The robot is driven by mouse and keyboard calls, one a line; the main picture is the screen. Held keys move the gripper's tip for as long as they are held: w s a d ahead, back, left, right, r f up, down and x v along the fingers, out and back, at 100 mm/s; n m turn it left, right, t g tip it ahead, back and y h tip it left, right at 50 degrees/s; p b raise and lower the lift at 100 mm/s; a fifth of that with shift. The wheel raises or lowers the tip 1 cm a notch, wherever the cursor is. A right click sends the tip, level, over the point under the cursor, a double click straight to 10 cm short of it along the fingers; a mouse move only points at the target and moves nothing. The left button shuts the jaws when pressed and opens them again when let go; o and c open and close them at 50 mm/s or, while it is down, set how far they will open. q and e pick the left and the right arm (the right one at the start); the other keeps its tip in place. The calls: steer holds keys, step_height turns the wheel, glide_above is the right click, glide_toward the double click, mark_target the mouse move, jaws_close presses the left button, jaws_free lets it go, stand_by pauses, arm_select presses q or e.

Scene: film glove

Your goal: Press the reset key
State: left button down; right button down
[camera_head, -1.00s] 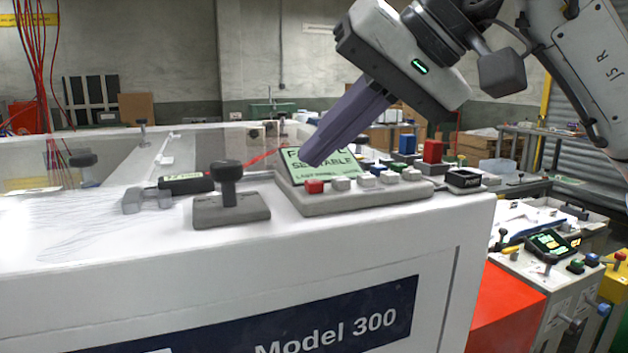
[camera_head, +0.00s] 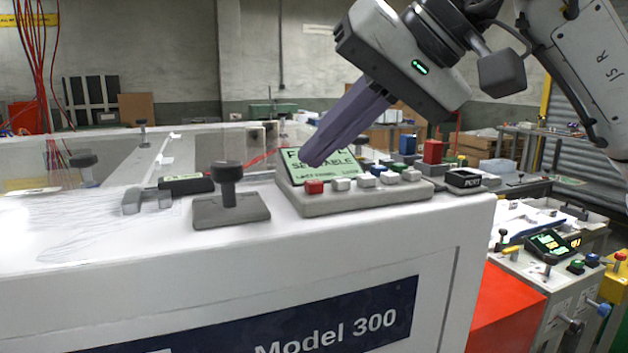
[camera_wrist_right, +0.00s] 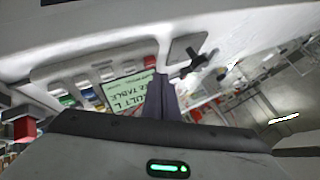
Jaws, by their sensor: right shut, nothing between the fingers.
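A grey control panel (camera_head: 370,199) sits on top of the white machine. It has a tilted green-lit screen (camera_head: 345,170) with dark text, partly hidden by my right gripper, and a row of keys along its front. I cannot read a reset label on any key. My right gripper (camera_head: 311,160) is shut and empty, its fingertips in front of the screen in this view, above the red key and apart from it. The right wrist view shows the fingers (camera_wrist_right: 161,90) over the panel. My left gripper is not in view.
A black knob on a grey plate (camera_head: 231,208) stands left of the panel. A small black display (camera_head: 186,185) lies farther left. A black-topped block (camera_head: 464,181) is right of the panel. Red wires (camera_head: 36,60) hang at the left.

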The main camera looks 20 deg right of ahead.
steer(key=shift+f, duration=0.1)
stand_by(0.3)
steer(key=shift+f, duration=0.35)
steer(key=shift+f+b, duration=0.45)
stand_by(0.6)
steer(key=shift+r+p, duration=0.9)
steer(key=shift+r, duration=0.1)
step_height(320, 180, up, 5)
steer(key=p, duration=0.4)
steer(key=shift+p, duration=0.4)
